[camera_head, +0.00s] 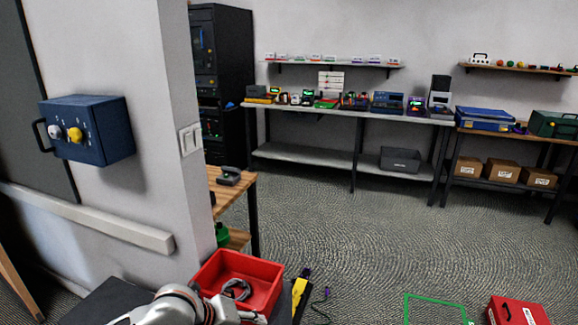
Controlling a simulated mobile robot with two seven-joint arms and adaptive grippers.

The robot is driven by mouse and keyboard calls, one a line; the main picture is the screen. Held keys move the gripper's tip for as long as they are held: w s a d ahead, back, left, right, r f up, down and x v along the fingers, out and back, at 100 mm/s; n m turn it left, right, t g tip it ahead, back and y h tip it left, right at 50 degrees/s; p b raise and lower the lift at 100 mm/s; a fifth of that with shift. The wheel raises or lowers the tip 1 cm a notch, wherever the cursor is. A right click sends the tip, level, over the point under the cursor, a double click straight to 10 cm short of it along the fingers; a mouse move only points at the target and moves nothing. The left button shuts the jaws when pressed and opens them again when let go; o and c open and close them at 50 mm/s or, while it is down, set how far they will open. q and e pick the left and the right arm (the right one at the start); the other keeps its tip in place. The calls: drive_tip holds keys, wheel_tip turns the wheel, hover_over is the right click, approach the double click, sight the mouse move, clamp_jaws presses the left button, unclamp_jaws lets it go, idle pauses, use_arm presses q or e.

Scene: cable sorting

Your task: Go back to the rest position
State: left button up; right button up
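A red open bin (266,276) stands at the bottom centre of the head view. A grey coiled cable (236,289) lies inside it. A white link of my arm (178,305) comes in from the bottom left and overlaps the bin's near left corner. The arm runs out of the bottom edge, and I cannot make out gripper fingers on it. My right arm and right gripper do not show.
A yellow and black object (300,287) is right of the bin, near a thin dark cable (322,308). A red case (516,311) and a green outline (436,296) are lower right. Walls stand left. Open carpet (380,235) stretches to loaded benches (352,112) behind.

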use_arm(q)
drive_tip(key=s+d+f+n+t+h, duration=0.2)
drive_tip(key=s+d+f+n+t, duration=0.25)
drive_tip(key=n, duration=0.75)
drive_tip(key=s+a+f+n+y, duration=0.2)
drive_tip(key=s+a+f+n, duration=0.2)
drive_tip(key=s+a+n, duration=0.3)
drive_tip(key=s+a+f+n+y, duration=0.2)
drive_tip(key=s+a+f+n, duration=0.2)
drive_tip(key=s+a+n, duration=0.3)
drive_tip(key=shift+s+a+f+n+t+y, duration=0.25)
drive_tip(key=shift+s+n+t, duration=0.2)
drive_tip(key=shift+s+n, duration=0.45)
drive_tip(key=shift+s+d, duration=0.1)
